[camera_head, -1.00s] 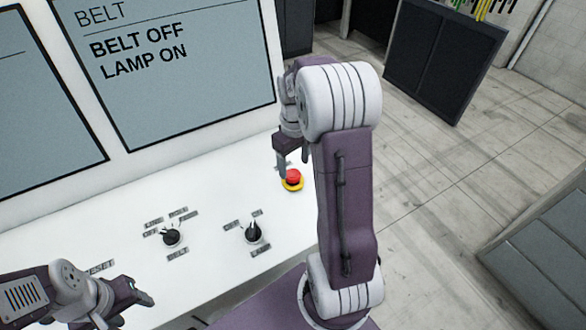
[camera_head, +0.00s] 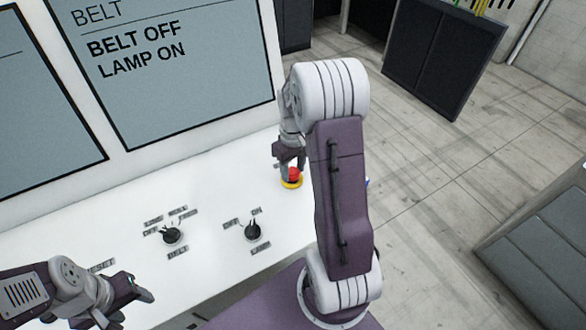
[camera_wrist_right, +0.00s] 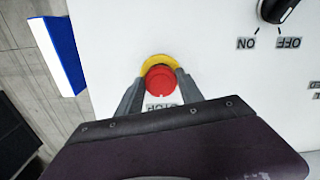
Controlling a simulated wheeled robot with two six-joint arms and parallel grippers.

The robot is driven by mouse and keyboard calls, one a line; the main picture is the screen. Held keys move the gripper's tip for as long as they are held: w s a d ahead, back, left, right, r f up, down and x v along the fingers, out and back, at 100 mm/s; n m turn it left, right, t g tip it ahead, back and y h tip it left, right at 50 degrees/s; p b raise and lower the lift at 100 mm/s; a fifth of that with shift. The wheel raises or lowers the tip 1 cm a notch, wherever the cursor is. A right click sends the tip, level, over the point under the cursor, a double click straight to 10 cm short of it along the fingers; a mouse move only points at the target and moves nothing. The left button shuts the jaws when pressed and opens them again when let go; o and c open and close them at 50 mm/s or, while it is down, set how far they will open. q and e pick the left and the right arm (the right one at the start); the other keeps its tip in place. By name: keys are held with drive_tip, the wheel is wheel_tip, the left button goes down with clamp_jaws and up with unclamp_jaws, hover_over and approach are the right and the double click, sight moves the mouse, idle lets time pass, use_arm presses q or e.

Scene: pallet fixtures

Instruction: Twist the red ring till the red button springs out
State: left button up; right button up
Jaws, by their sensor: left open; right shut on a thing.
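The red button (camera_head: 294,174) sits on a yellow base (camera_head: 291,184) near the right end of the white panel. In the right wrist view the red button (camera_wrist_right: 160,80) lies between the two fingers, with the yellow base (camera_wrist_right: 158,60) showing behind it. My right gripper (camera_head: 289,172) points down at the button and its fingers (camera_wrist_right: 160,84) are shut on the red ring. The ring cannot be told apart from the button. My left gripper (camera_head: 140,298) is open and empty, over the panel's near left part.
Two black knobs stand on the panel, a left one (camera_head: 172,236) and a right one (camera_head: 252,231), with labels around them. A screen (camera_head: 165,60) behind reads BELT OFF, LAMP ON. In the wrist view a blue block (camera_wrist_right: 62,55) lies beside the panel edge.

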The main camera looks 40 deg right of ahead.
use_arm(q)
drive_tip(key=shift+r, duration=0.1)
drive_tip(key=shift+r+p, duration=0.45)
drive_tip(key=shift+p, duration=0.1)
use_arm(e)
drive_tip(key=shift+a+m, duration=0.15)
drive_tip(key=shift+m, duration=2.55)
drive_tip(key=o, duration=1.4)
use_arm(q)
drive_tip(key=shift+w, duration=0.1)
use_arm(e)
drive_tip(key=shift+w, duration=0.15)
use_arm(q)
drive_tip(key=shift+f+b, duration=0.4)
use_arm(e)
wheel_tip(320, 180, up, 9)
